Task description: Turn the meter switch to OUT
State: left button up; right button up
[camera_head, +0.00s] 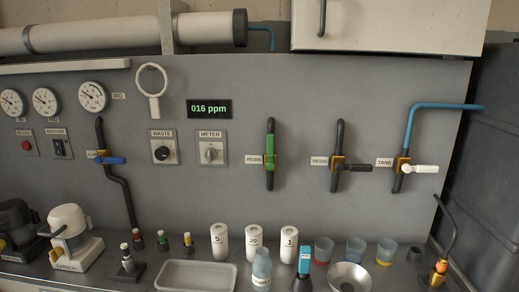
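The meter switch (210,153) is a grey knob on a square plate under a METER label, in the middle of the grey wall panel. Its grip looks close to upright; the small position marks around it are too small to read. A dark display (209,109) above it shows 016 ppm in green. Neither of my grippers shows in the head view.
The WASTE knob (164,153) sits just left of the meter switch. A green-handled valve (270,157) is to the right. Below stand white numbered canisters (220,242), a tray (196,275) and a blue-capped bottle (304,266). The panel before the switch is unobstructed.

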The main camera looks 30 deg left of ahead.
aim_at(210, 154)
jog(key=u, duration=1.4)
